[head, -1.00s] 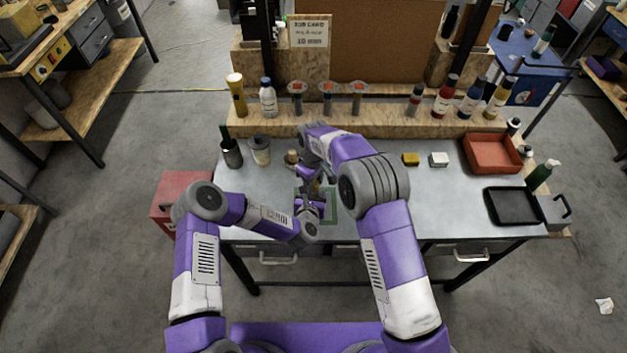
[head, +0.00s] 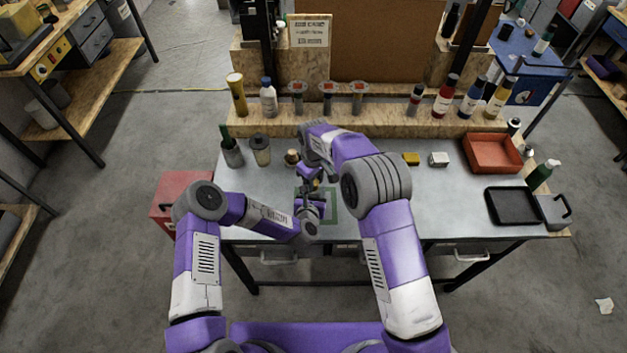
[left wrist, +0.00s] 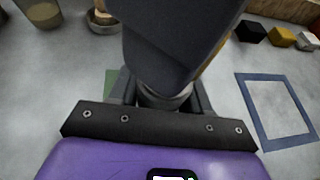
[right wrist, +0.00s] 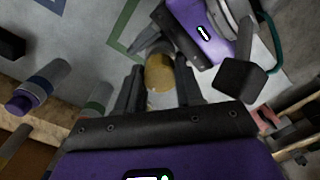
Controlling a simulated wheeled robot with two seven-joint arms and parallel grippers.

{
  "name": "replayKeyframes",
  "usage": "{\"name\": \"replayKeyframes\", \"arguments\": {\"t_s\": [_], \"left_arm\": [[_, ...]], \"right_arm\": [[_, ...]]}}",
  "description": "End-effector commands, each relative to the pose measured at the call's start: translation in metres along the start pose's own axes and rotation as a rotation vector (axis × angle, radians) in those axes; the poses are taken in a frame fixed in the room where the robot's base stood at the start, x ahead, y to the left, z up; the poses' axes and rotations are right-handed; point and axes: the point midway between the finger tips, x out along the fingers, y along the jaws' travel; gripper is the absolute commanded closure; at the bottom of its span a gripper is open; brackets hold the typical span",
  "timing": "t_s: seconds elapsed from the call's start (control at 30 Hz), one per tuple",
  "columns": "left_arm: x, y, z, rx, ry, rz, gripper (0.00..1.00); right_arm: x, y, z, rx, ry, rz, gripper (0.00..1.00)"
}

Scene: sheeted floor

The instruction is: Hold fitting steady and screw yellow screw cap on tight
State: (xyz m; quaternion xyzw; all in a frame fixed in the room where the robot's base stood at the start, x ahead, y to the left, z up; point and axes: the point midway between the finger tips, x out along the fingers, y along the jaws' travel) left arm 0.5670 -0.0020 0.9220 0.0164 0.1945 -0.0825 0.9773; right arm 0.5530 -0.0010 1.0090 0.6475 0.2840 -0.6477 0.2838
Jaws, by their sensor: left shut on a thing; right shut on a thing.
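In the right wrist view the yellow screw cap (right wrist: 160,72) sits between the two dark fingers of my right gripper (right wrist: 158,90), which is shut on it. In the left wrist view a grey metal fitting (left wrist: 165,98) stands between the fingers of my left gripper (left wrist: 163,92), shut on it. My right gripper is directly above my left one, and its dark body covers the top of the fitting in the left wrist view. Whether the cap touches the fitting's thread is hidden. In the head view both grippers meet above the bench (head: 400,205), with cap and fitting mostly hidden.
A green square outline (head: 334,207) lies under the grippers. To the right are a yellow block (head: 411,159), a white block (head: 438,159), a red tray (head: 492,153) and a black tray (head: 512,206). Two containers stand left; bottles line the back ledge (head: 395,121).

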Motion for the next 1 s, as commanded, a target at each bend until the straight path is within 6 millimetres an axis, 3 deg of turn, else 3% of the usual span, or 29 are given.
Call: {"name": "replayKeyframes", "arguments": {"t_s": [1.0], "left_arm": [[0.0,-0.0001,0.0006,0.0,-0.001,0.0,0.91]], "right_arm": [[0.0071,-0.0007,-0.0001,0.0,0.0,0.0,0.95]]}}
